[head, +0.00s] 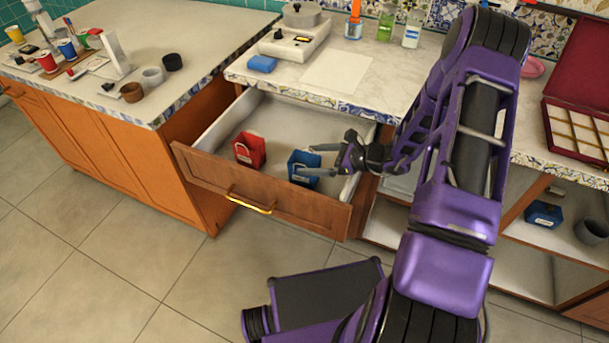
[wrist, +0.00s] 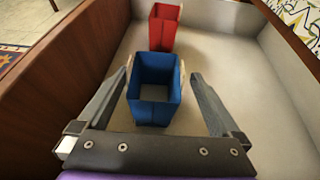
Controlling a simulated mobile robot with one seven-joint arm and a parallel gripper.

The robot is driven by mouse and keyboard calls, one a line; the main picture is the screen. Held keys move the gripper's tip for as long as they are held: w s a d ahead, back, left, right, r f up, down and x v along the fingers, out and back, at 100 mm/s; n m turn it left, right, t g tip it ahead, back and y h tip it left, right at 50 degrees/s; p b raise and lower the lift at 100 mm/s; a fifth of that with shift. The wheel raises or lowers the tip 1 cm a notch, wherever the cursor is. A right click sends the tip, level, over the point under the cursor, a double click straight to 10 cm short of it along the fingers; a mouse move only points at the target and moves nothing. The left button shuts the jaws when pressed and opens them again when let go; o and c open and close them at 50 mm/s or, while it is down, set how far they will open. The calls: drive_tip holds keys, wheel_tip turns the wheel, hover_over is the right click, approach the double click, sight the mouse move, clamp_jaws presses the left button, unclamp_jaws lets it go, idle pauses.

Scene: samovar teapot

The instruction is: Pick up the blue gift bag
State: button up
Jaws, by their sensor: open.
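The blue gift bag (head: 302,170) stands upright in the open drawer (head: 268,188), with pale handles. In the wrist view the blue bag (wrist: 154,95) is open at the top and looks empty. My gripper (head: 312,161) reaches into the drawer from the right. In the wrist view my gripper (wrist: 160,82) is open, with one finger on each side of the bag. The left finger is very close to the bag; I cannot tell if it touches. A gap shows between the right finger and the bag.
A red gift bag (head: 249,149) stands in the drawer left of the blue one; it also shows beyond it in the wrist view (wrist: 164,28). The drawer front has a brass handle (head: 249,203). The counter (head: 385,85) overhangs behind. Another blue item (head: 543,214) sits on the lower right shelf.

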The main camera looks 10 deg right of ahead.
sight(292, 161)
drive_tip(key=shift+s+x, duration=0.2)
drive_tip(key=shift+x, duration=2.6)
drive_tip(key=shift+c, duration=0.2)
drive_tip(key=c, duration=1.2)
